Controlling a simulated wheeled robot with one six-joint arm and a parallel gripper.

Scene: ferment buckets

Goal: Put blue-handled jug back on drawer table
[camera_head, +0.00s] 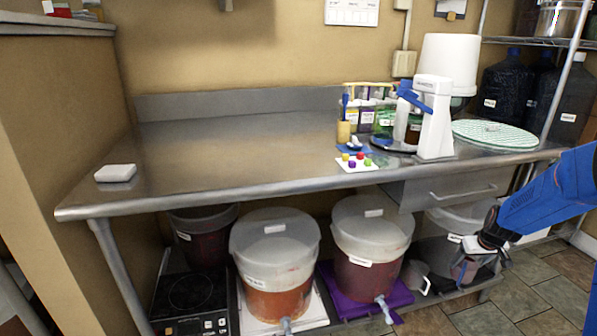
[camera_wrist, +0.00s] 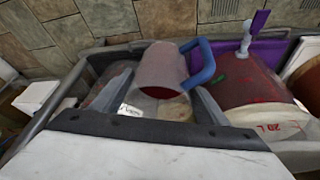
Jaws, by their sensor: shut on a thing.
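The blue-handled jug shows in the wrist view (camera_wrist: 161,68) as a grey, cloudy vessel with red inside and its blue handle on the right. My gripper (camera_wrist: 160,98) is shut on its body, with one finger on each side. In the head view my gripper (camera_head: 482,250) is low at the right, in front of the lower shelf, below the table top. The jug (camera_head: 463,269) there is small and partly hidden by the gripper. The steel drawer table (camera_head: 230,165) has a drawer (camera_head: 463,190) under its right part.
A white block (camera_head: 116,173) lies at the table's left end. A white-and-blue device (camera_head: 435,115), a card with coloured pieces (camera_head: 357,163) and a green round mat (camera_head: 495,134) occupy the right. Several lidded buckets (camera_head: 274,250) and a grey cup (camera_head: 414,275) stand below.

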